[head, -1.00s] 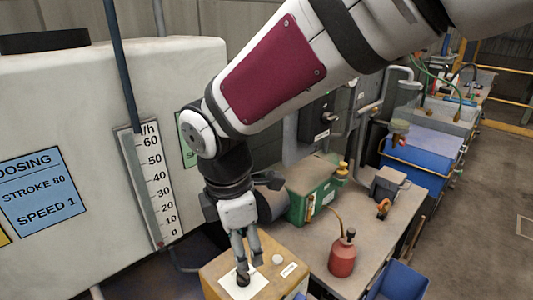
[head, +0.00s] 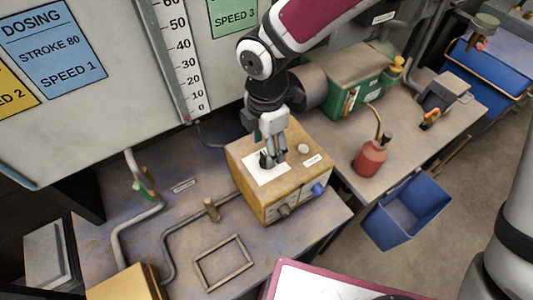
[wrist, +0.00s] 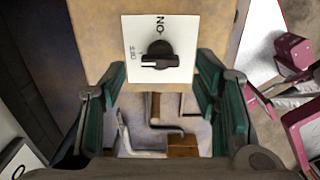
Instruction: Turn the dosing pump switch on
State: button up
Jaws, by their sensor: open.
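The dosing pump (head: 290,190) is a tan box on the bench, with a white plate (head: 265,173) on its top. The switch (wrist: 160,55) is a black knob on that plate, between the finger ends in the wrist view. Its pale mark points left, towards the OFF label (wrist: 132,50); the ON label (wrist: 160,24) is above. My gripper (head: 272,160) is open and empty, pointing down over the plate; it also shows in the wrist view (wrist: 160,85). I cannot tell whether a finger touches the knob. In the head view the fingers partly hide it.
A white round cap (head: 303,149) stands on the pump's top beside my gripper. A red oil can (head: 371,158) and a green box (head: 357,78) are to the right. A blue bin (head: 405,213) is below the bench edge. Pipes and a metal frame (head: 223,262) lie left and front.

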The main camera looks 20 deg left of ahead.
jog(key=shift+f, duration=2.2)
jog(key=c, duration=1.2)
